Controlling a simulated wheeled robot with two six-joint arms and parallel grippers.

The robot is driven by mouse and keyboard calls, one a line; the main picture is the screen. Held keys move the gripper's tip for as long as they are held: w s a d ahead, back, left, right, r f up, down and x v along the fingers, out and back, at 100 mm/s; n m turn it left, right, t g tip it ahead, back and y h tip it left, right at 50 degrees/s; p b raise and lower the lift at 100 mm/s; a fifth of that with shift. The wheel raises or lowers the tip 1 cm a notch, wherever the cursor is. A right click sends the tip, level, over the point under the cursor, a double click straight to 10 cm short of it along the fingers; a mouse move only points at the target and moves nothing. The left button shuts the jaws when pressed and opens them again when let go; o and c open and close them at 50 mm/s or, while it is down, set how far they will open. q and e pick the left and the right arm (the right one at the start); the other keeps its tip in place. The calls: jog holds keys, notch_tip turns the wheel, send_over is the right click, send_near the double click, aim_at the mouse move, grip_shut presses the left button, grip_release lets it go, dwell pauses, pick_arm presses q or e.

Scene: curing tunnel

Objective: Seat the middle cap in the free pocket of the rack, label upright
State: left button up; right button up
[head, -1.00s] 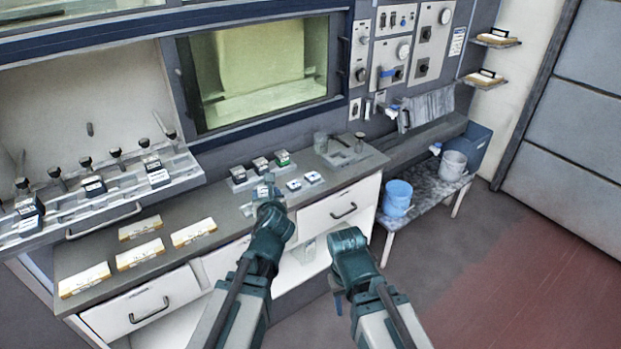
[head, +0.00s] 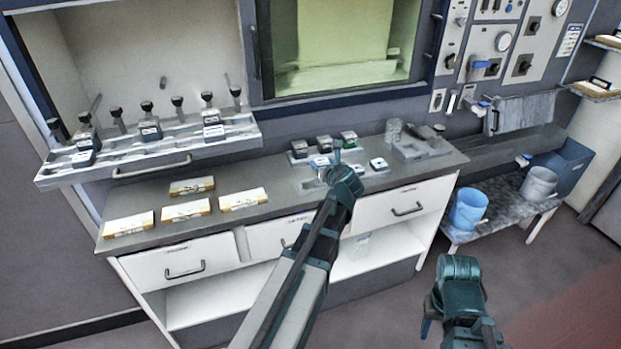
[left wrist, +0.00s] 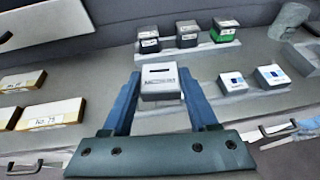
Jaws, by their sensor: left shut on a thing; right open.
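My left gripper (head: 332,165) is over the counter, shut on a pale grey cap (left wrist: 160,82) with a dark slot on top and printed lettering on its front face. The held cap looks upright in the left wrist view. Two white caps with blue marks stand to its right, one (left wrist: 233,82) nearer and one (left wrist: 272,76) further right. Behind are two dark blocks (left wrist: 148,40) (left wrist: 187,33) and a green one (left wrist: 221,29) on a pale rack (left wrist: 205,51). I cannot make out a free pocket. My right gripper (head: 428,322) is open, low over the floor, its fingers partly hidden.
A tray shelf (head: 180,149) with upright black-knobbed posts and several dark blocks juts out at left. Several cream boxes (head: 129,224) lie on the counter's left half. A glass (head: 393,131) and a grey tray (head: 420,148) stand at its right end.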

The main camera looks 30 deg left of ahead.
pick_arm(q)
jog(key=shift+n+g+y, duration=0.4)
jog(key=shift+n, duration=0.1)
jog(key=a, duration=0.1)
jog(key=a+f, duration=0.1)
jog(key=a+f+b, duration=0.1)
jog(key=a, duration=0.1)
jog(key=shift+s+a, duration=0.1)
jog(key=shift+a, duration=0.35)
pick_arm(e)
notch_tip(320, 180, down, 2)
jog(key=shift+f, duration=0.1)
pick_arm(q)
jog(key=shift+f, duration=0.15)
pick_arm(e)
jog(key=shift+f, duration=0.1)
pick_arm(q)
notch_tip(320, 180, down, 6)
jog(key=b, duration=0.6)
jog(key=shift+b, duration=0.3)
pick_arm(e)
notch_tip(320, 180, down, 6)
pick_arm(q)
jog(key=shift+f, duration=0.3)
pick_arm(e)
jog(key=shift+f, duration=0.3)
pick_arm(q)
jog(key=o, duration=1.5)
jog(key=shift+d+r, duration=0.1)
